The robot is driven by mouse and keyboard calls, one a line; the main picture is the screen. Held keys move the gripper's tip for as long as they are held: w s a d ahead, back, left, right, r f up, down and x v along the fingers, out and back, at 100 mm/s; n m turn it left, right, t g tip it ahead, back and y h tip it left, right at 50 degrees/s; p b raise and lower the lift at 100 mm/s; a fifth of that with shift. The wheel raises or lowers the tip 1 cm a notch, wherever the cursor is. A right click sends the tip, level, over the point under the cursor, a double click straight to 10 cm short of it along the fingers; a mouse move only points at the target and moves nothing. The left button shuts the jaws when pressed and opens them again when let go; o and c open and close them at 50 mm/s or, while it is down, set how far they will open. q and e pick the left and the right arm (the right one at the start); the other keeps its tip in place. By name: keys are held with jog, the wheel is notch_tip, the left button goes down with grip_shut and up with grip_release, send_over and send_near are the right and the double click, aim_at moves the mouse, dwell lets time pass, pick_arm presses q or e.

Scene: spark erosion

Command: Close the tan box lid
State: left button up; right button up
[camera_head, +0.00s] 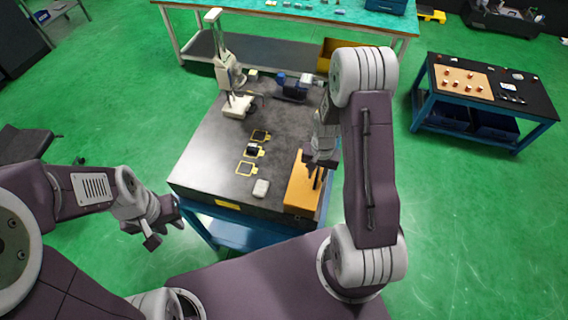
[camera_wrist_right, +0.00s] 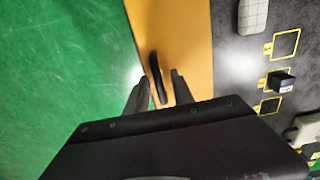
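The tan box (camera_head: 299,187) stands at the near right edge of the dark table. It shows as a flat tan surface in the right wrist view (camera_wrist_right: 190,45); I cannot tell how far its lid is open. A dark handle (camera_wrist_right: 158,78) lies along the tan surface. My right gripper (camera_head: 317,178) is over the box. In the right wrist view its two fingers (camera_wrist_right: 160,82) are apart, one on each side of the handle, with small gaps visible. My left gripper (camera_head: 164,238) is open and empty, off the table's left near corner.
A white rounded object (camera_head: 261,188) lies just left of the box. Yellow-outlined squares (camera_head: 245,168) lie beyond it, one with a dark block (camera_head: 252,151). A white upright instrument (camera_head: 236,103) stands at the far left of the table (camera_head: 207,160).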

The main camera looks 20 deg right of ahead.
jog(key=shift+r+p, duration=2.9)
jog(key=shift+r, duration=0.65)
jog(key=shift+f, duration=0.1)
